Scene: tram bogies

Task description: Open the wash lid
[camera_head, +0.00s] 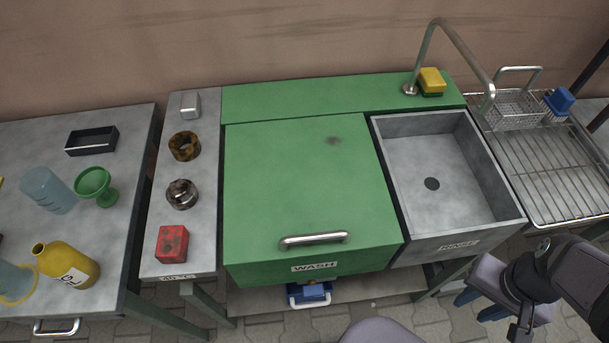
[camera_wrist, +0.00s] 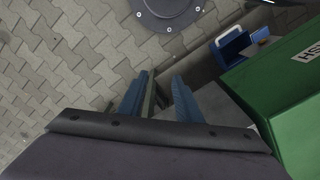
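The green wash lid (camera_head: 300,180) lies flat and closed on the green wash cabinet, marked with a WASH label (camera_head: 314,266). Its metal bar handle (camera_head: 314,240) runs along the front edge. My gripper (camera_head: 480,308) is low at the right, in front of the sink and apart from the handle. In the wrist view my gripper (camera_wrist: 160,85) shows two blue fingers spread apart, with nothing between them. The green wash cabinet (camera_wrist: 290,80) is to their right in that view. The lid handle is not visible in the wrist view.
The sink (camera_head: 435,170) with a curved tap (camera_head: 433,45) adjoins the lid's right side. A narrow bench at left holds two rings and a red block (camera_head: 172,243). A blue box (camera_head: 310,294) sits below the cabinet. A wire drying rack (camera_head: 550,170) stands far right.

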